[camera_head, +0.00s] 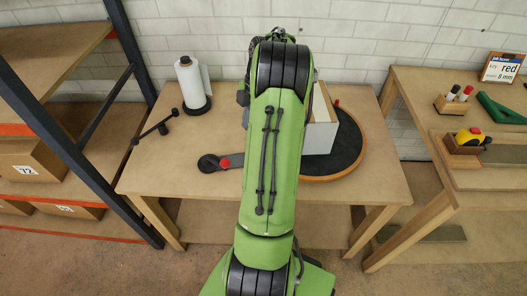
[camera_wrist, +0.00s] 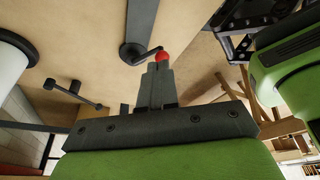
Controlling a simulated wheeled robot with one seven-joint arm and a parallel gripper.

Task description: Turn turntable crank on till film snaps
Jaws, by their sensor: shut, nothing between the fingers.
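The turntable (camera_head: 345,165), a dark disc with an orange-brown rim, lies on the table behind my arm. A pale box-like piece (camera_head: 320,137) stands on it, partly hidden by my arm. A flat grey bar runs left from there to the crank's dark round hub (camera_head: 208,164), which also shows in the wrist view (camera_wrist: 131,53). The crank's red knob (camera_head: 225,162) shows by the hub. In the wrist view my gripper (camera_wrist: 158,68) is shut and empty, its tips right by the red knob (camera_wrist: 162,57); I cannot tell whether they touch. A white film roll (camera_head: 190,82) stands on a black base.
A black rod tool (camera_head: 156,129) with knobbed ends lies at the table's left. A shelf with boxes (camera_head: 32,166) stands at the left. A side table at the right holds a yellow tape measure (camera_head: 469,137), a green triangle (camera_head: 500,110) and markers. The table's front edge is clear.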

